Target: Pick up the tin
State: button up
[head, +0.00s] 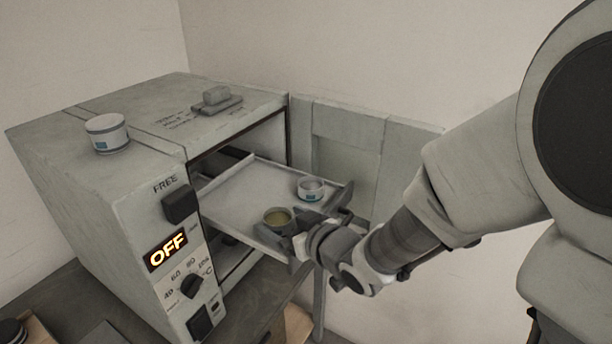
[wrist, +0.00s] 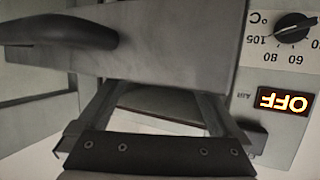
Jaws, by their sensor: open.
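A round white tin with a blue label (head: 107,133) stands on top of the oven at the left. A smaller white tin with a blue mark (head: 311,188) stands on the pulled-out tray (head: 240,197). A round container with yellowish contents (head: 278,218) is near the tray's front edge. My gripper (head: 318,229) is at the tray's front edge, close to both tray items, and partly covers that edge. In the wrist view my gripper (wrist: 160,112) has its fingers spread apart, with a pale surface between them. I cannot make out a tin there.
The oven (head: 95,190) reads OFF on its display (head: 167,251), also visible in the wrist view (wrist: 284,102). Its door (head: 350,150) is open to the right. A grey block on a slab (head: 216,100) lies on the oven top. A wall stands behind.

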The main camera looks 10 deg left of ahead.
aim_at(271, 213)
jog(key=shift+r+x, duration=0.15)
jog(key=shift+x, duration=1.2)
jog(key=shift+r+x, duration=0.1)
jog(key=shift+x, duration=1.25)
jog(key=c, duration=1.5)
jog(key=shift+o, duration=0.2)
jog(key=shift+r, duration=0.1)
